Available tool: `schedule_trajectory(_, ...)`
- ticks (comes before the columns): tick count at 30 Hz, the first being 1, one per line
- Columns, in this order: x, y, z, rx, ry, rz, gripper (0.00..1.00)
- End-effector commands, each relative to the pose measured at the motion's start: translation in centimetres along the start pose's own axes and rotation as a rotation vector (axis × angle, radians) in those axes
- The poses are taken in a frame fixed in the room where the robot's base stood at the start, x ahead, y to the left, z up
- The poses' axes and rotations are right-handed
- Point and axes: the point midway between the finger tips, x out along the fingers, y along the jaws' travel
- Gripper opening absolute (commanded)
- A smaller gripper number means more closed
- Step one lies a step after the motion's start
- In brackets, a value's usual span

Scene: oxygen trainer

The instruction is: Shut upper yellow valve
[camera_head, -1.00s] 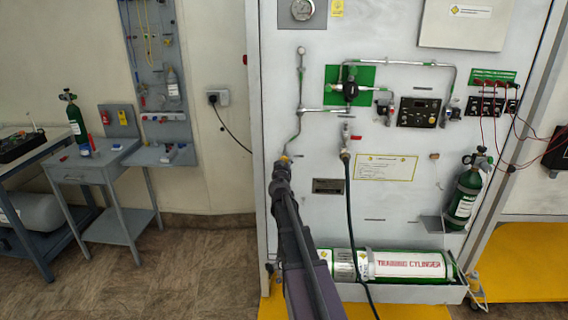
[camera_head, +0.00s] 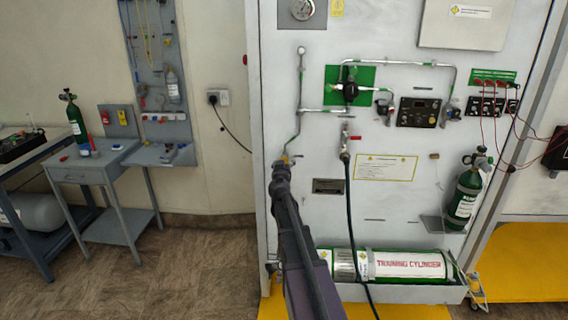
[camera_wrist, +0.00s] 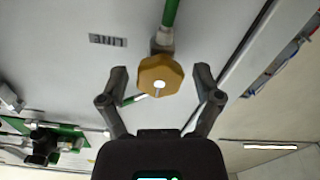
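The yellow valve (camera_wrist: 160,75) is a faceted knob at the end of a green pipe (camera_wrist: 169,14), seen close up in the wrist view. My gripper (camera_wrist: 161,72) is open, with one finger on each side of the knob. A gap shows between each finger and the knob. In the camera_head view my gripper (camera_head: 281,166) is in front of the lower end of the thin pipe at the left of the white panel. Only a small yellow bit of the valve (camera_head: 285,157) shows there, and the arm hides most of it.
A dark hose (camera_head: 348,200) hangs from a fitting just right of my arm. The training cylinder (camera_head: 408,265) lies at the panel's foot. A green bottle (camera_head: 465,193) stands at the right. A grey side table (camera_head: 95,172) stands at the left, with clear floor before it.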

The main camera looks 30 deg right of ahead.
Motion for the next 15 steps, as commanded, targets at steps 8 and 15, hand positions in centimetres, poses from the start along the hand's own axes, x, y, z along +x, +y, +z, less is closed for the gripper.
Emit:
schedule_trajectory(8,-0.1,0.02,0.03,-0.001,0.0,0.0,0.89)
schedule_trajectory(15,-0.69,0.03,0.03,-0.001,0.0,0.0,0.89)
